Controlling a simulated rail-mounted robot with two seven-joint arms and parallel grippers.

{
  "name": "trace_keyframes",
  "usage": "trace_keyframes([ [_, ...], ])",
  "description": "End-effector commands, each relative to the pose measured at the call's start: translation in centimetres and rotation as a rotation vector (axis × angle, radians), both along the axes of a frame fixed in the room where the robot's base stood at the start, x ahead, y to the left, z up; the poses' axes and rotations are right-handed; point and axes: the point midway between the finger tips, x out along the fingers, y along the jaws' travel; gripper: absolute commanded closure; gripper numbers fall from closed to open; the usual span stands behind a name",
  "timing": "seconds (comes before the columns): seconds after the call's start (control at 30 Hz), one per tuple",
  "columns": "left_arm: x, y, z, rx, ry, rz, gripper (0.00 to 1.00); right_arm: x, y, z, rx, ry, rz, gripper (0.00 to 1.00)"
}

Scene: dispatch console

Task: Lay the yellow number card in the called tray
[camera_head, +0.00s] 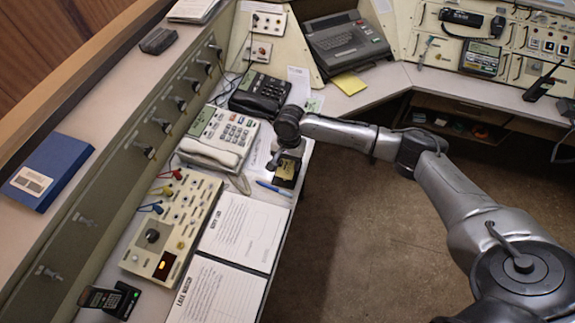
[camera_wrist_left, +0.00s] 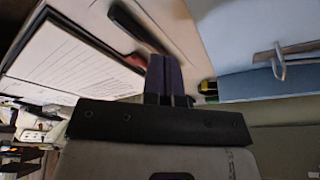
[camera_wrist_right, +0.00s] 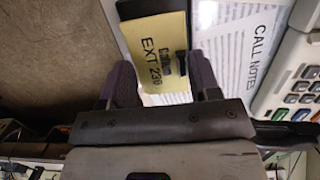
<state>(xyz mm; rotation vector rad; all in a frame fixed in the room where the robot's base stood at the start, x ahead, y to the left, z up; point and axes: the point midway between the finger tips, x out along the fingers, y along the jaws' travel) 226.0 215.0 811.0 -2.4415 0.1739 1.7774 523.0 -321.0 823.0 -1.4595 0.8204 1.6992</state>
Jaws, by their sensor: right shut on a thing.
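The yellow number card (camera_wrist_right: 158,45), printed "EXT 230", lies between the fingers of my right gripper (camera_wrist_right: 163,85). My right gripper is shut on it. In the head view the card (camera_head: 287,168) shows below the right wrist, over a dark tray-like piece (camera_head: 285,182) on the desk edge. A dark part of that piece (camera_wrist_right: 140,8) shows beyond the card in the right wrist view. I cannot tell whether the card touches it. My left gripper (camera_wrist_left: 166,80) is shut with its fingers together, and nothing shows between them. It is outside the head view.
A call-note sheet (camera_wrist_right: 248,45) lies beside the card. A phone (camera_head: 222,134), a black phone (camera_head: 260,95), a switch panel (camera_head: 175,222) and an open log book (camera_head: 236,232) crowd the desk. A blue pen (camera_head: 272,188) lies near the dark piece. The floor (camera_head: 345,235) is clear.

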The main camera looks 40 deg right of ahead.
Motion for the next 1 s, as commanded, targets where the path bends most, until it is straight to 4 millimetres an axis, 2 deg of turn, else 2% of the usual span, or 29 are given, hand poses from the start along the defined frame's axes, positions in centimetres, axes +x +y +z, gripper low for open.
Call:
trace_keyframes([
  [0.03,0.0,0.0,-0.6,0.0,0.0,-0.001,1.0,0.0,0.0,-1.1,0.0,0.002,0.0,0.68],
  [0.13,0.0,0.1,-0.9,0.002,0.0,-0.001,1.0,0.0,0.0,-2.1,-0.001,0.001,0.0,0.68],
  [0.47,0.0,0.4,-0.7,0.014,-0.001,-0.009,1.0,0.0,0.0,-2.1,0.0,0.0,0.0,0.68],
  [0.97,0.0,0.2,0.0,0.008,-0.001,-0.005,1.0,0.0,0.0,-3.3,0.0,-0.001,0.001,0.68],
  [1.0,0.0,0.2,0.1,0.005,-0.002,-0.004,1.0,0.0,0.0,-3.3,-0.001,-0.001,0.001,0.4],
])
